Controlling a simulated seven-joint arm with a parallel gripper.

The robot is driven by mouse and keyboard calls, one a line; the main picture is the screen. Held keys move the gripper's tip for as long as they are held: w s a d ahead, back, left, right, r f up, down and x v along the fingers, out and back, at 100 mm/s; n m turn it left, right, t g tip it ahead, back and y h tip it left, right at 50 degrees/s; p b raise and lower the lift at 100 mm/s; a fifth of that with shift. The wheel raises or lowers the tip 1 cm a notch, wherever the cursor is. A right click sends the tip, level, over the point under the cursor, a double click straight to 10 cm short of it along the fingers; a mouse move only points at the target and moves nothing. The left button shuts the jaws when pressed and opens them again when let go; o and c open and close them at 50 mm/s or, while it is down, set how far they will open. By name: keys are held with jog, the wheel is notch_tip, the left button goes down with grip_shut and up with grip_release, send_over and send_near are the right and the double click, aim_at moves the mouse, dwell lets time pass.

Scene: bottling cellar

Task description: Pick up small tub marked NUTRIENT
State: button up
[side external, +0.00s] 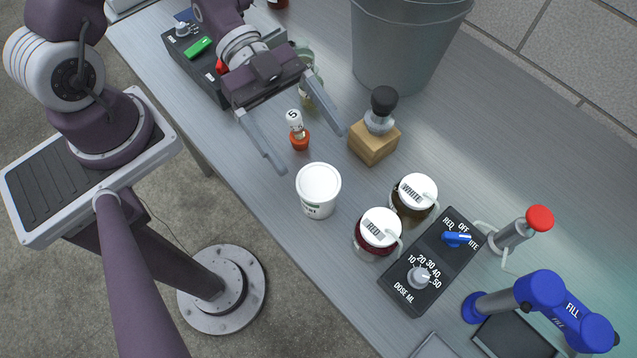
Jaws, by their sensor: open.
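My gripper (308,152) is open above the bench, up and to the left of the tub. Its two long grey fingers are spread, and the tub is apart from them. A small bottle with a red base and a white top marked 5 (298,132) shows between the fingers.
Jars with lids marked RED (380,229) and WHITE (417,190) stand right of the tub. A wooden block with a black-knobbed tool (373,142), grey bucket (405,45), dosing panel (432,262) and blue FILL device (550,308) are nearby.

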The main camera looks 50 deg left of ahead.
send_near(331, 202)
jog(key=shift+x, duration=1.2)
jog(key=x, duration=0.7)
jog(key=shift+r, duration=0.1)
jog(key=c, duration=1.6)
jog(key=shift+c, duration=0.2)
jog(key=shift+r, duration=0.15)
